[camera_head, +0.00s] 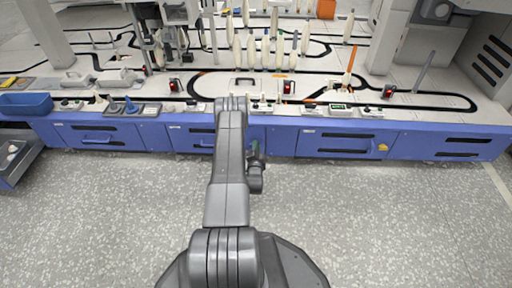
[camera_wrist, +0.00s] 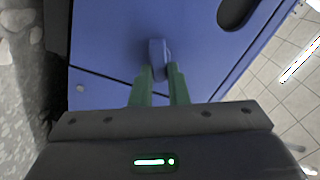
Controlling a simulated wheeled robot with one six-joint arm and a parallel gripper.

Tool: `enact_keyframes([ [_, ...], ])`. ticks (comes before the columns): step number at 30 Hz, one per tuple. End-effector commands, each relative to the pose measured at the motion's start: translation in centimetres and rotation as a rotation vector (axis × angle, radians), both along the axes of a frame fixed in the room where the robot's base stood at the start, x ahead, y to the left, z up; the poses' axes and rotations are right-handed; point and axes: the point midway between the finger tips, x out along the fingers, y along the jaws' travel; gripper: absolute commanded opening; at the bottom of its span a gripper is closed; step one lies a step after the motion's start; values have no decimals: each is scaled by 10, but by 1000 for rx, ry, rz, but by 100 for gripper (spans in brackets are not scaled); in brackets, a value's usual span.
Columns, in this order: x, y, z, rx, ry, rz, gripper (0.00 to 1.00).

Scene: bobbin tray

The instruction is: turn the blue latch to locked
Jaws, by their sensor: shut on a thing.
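The blue latch (camera_wrist: 158,52) is a small block standing out from a blue cabinet front (camera_wrist: 115,45), seen in the wrist view. My gripper (camera_wrist: 159,70) has two green fingers, one on each side of the latch's near end, and is shut on it. In the head view my gripper (camera_head: 255,149) is at the blue cabinet front, just right of my arm. The latch cannot be made out in the head view. Whether it stands at locked or unlocked cannot be read.
A row of blue cabinets (camera_head: 320,135) runs below the machine top, with dark slots and handles. A yellow knob (camera_head: 383,147) sits on a front further right. A blue bin (camera_head: 25,104) stands at the far left. The speckled floor (camera_head: 400,220) in front is clear.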

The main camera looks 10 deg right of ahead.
Motion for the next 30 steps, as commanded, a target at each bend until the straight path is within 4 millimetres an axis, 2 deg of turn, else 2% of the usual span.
enact_keyframes([
  [6,0,-1,-3,184,-52,-1,0],
  [15,-1,-1,-5,370,-106,-1,0],
  [30,-1,-1,-6,469,-134,-2,0],
])
